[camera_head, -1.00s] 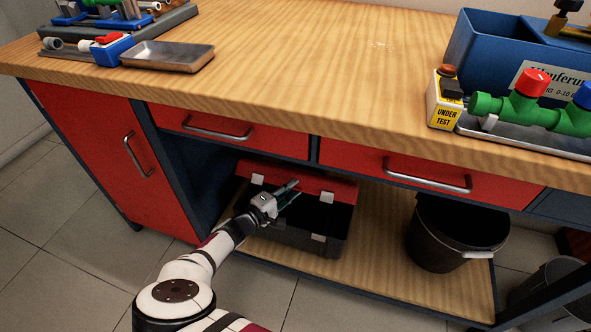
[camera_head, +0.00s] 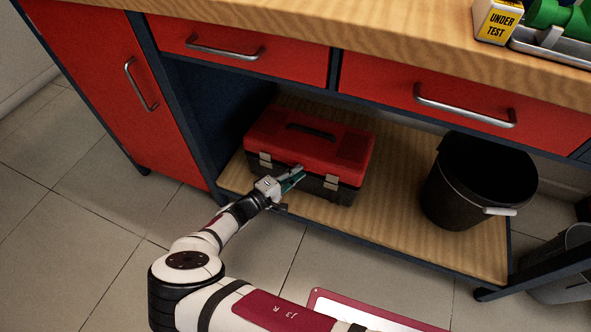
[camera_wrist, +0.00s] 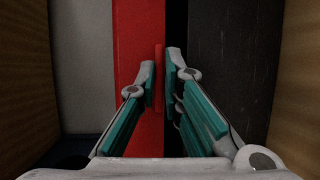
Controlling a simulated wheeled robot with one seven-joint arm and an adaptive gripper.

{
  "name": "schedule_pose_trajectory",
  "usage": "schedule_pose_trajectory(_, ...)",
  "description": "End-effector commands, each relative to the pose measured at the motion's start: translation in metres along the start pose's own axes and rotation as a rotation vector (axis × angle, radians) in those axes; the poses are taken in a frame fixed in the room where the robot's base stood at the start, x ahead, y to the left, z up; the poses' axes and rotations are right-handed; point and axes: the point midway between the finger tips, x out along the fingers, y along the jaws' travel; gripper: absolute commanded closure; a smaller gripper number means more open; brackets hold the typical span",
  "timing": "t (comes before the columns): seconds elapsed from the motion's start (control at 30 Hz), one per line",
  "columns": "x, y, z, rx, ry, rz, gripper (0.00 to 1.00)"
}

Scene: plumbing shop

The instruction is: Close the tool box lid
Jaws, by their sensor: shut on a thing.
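The tool box (camera_head: 320,186) has a red lid (camera_head: 345,148) with a black handle and a dark lower body. It sits on the wooden lower shelf under the workbench. The lid lies down over the body; I cannot tell if a thin gap remains at the front edge. My gripper (camera_head: 299,176) is at the front edge of the box, near the seam between lid and body. In the wrist view, my gripper (camera_wrist: 163,68) has its teal-padded fingers shut on a thin red lip (camera_wrist: 159,80) of the lid, between red and dark surfaces.
A black bucket (camera_head: 460,190) stands on the shelf (camera_head: 385,215) to the right. Red drawers (camera_head: 240,48) and the bench top overhang the box. A red cabinet door (camera_head: 115,85) is at the left. The tiled floor in front is mostly clear.

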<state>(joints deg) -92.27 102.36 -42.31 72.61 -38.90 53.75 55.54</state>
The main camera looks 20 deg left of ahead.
Motion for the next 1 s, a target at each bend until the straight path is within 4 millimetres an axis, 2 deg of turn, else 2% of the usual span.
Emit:
schedule_pose_trajectory(0.5, -0.0009, -0.0026, -0.0017, 0.001, 0.003, 0.000, 1.00)
schedule_pose_trajectory(0.53, -0.0010, -0.0026, -0.0017, 0.001, 0.003, 0.000, 0.85)
schedule_pose_trajectory(0.6, -0.0010, -0.0025, -0.0017, 0.001, 0.003, 0.000, 0.70)
schedule_pose_trajectory(1.0, -0.0029, -0.0037, -0.0011, 0.000, 0.003, -0.002, 0.68)
